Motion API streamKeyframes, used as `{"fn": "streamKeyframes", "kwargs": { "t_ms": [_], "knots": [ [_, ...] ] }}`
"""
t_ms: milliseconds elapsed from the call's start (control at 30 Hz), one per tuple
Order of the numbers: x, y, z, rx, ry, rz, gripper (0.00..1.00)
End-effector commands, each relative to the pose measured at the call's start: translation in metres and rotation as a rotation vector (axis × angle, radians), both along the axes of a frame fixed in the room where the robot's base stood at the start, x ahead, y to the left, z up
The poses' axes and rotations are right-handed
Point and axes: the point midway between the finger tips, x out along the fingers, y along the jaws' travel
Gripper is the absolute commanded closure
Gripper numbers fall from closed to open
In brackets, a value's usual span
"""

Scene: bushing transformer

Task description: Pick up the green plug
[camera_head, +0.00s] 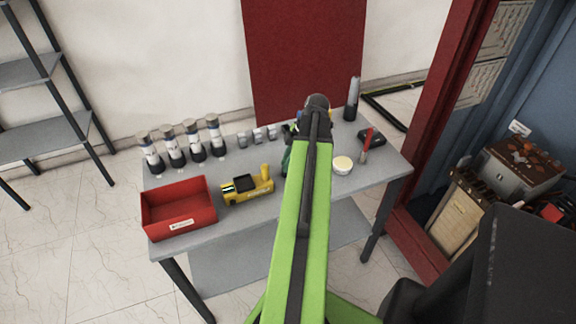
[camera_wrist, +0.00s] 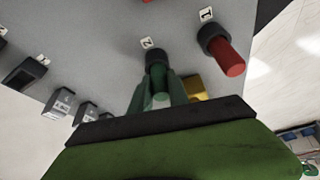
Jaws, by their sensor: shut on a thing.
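In the wrist view, a green plug (camera_wrist: 161,101) with a black collar (camera_wrist: 155,62) shows next to a label "2" on a grey surface. My gripper (camera_wrist: 157,84) has its dark green fingers on either side of the plug, shut on it. I cannot tell whether the plug is seated or lifted. A red plug (camera_wrist: 228,60) with a black collar is to the right, by label "1". In the head view, my arm reaches over the table and hides most of the gripper and the green plug.
Small grey blocks (camera_wrist: 60,103) lie left of the plug. A red frame (camera_head: 437,125) stands right of the table.

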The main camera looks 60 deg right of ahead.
Motion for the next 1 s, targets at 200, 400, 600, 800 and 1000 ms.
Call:
{"fn": "streamKeyframes", "kwargs": {
  "t_ms": [200,400,600,800,1000],
  "knots": [
    [0.000,0.000,0.000,0.000,0.000,0.001,1.00],
    [0.000,0.000,0.001,0.000,0.000,0.001,1.00],
    [0.001,0.000,0.019,0.000,0.000,0.001,1.00],
    [0.000,0.000,0.053,0.000,0.000,0.001,1.00],
    [-0.047,-0.019,0.080,0.000,0.000,-0.002,1.00]
  ]
}}
